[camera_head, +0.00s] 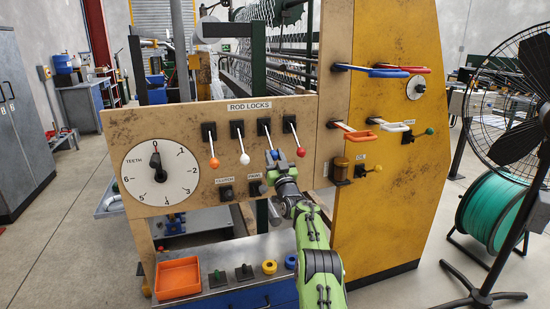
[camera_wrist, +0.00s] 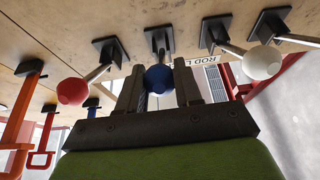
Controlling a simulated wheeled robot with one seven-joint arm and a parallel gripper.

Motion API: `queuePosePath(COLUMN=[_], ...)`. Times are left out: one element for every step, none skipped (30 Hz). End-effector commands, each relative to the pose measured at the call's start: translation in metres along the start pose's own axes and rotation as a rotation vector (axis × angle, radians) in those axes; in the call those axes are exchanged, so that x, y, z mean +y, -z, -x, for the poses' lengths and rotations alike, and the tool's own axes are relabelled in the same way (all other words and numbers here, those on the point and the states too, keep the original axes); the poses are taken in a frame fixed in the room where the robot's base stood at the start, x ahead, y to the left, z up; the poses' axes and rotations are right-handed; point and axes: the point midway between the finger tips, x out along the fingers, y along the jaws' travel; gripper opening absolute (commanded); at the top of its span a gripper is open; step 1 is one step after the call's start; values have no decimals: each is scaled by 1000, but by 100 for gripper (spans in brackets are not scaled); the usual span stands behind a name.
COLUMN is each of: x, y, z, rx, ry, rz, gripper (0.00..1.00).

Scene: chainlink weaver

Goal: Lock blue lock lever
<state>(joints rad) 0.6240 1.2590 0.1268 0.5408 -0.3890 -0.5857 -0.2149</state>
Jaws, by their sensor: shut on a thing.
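The blue lock lever has a blue ball knob (camera_wrist: 158,78) on a short metal rod from a dark square mount (camera_head: 263,126). It is one of a row of levers under the ROD LOCKS label on the wooden panel. My gripper (camera_wrist: 159,88) is shut on the blue knob, with one finger on each side of it. In the head view, my gripper (camera_head: 277,160) reaches up to the lever from below and mostly hides the knob. The lever hangs downward, much like its neighbours.
A white-knobbed lever (camera_head: 245,159) and an orange-knobbed lever (camera_head: 214,163) stand left; a red-knobbed lever (camera_head: 301,152) stands close right. Below are clutch and other small controls (camera_head: 226,193). A dial (camera_head: 160,172) is at left, and blue and orange handles (camera_head: 388,72) project at right.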

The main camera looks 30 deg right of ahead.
Motion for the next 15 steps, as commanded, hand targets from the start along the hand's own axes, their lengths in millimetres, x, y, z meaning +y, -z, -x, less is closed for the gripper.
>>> queuePosePath(x=[0,0,0,0,0,0,0,0,0,0,0,0,0,0,0], y=[-5,-5,-5,-5,-4,-4,-4,-3,-2,-2,-2,-2,-1,-1,-1], z=[1,1,1,1,1,1,1,1,0,0,0,0,0,0,0], rx=[-11,-11,-11,-11,-11,-10,-9,-8,-6,-6,-5,-4,-4,-3,-3], ry=[1,1,1,1,1,1,1,1,1,1,1,0,0,0,0], rz=[-1,-1,-1,-1,-1,-1,0,0,0,0,0,0,0,0,0], gripper=[0,0,0,37,42,48,53,57,57,57,57,57,57,57,57])
